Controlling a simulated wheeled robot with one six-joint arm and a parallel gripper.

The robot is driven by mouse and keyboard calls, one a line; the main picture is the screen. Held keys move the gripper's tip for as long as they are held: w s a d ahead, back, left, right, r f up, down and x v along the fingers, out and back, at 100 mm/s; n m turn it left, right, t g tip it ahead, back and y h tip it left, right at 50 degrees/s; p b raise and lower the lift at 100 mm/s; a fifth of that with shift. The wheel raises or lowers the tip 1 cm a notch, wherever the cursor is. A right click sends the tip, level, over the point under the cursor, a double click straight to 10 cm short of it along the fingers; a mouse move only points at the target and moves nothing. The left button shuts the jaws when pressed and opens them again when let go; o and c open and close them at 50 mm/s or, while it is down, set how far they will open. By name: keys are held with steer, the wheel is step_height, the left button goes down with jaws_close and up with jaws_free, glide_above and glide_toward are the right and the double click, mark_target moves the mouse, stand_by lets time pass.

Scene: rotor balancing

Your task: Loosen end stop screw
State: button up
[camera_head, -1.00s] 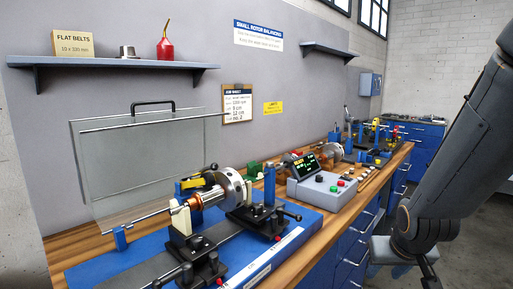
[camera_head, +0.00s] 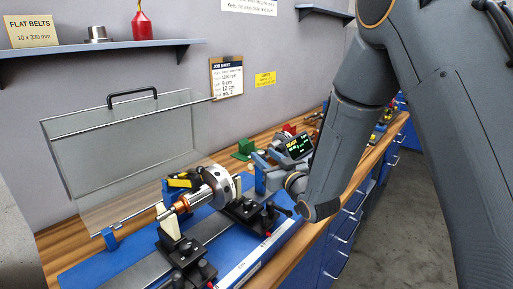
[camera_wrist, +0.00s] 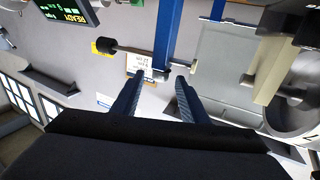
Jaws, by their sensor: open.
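In the wrist view, a dark rod with a black knob (camera_wrist: 106,46) crosses an upright blue post (camera_wrist: 169,35); this looks like the end stop screw. My gripper (camera_wrist: 160,78) is open, with one blue finger on each side and nothing held. In the head view, the blue post (camera_head: 259,178) stands right of the rotor's silver disc (camera_head: 219,186). My forearm comes down from the upper right, and its wrist end hides part of this area. The rotor shows at the wrist view's right edge (camera_wrist: 288,118).
A control box display (camera_head: 298,147) is close behind my wrist. A clear guard panel (camera_head: 125,150) stands at the back left. A job sheet (camera_head: 226,76) hangs on the wall. A green block (camera_head: 244,148) lies on the bench.

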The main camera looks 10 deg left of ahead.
mark_target(259, 151)
steer(key=p+x, duration=0.2)
steer(key=x, duration=0.5)
steer(key=shift+w+a, duration=0.15)
steer(key=shift+c, duration=0.2)
jaws_close()
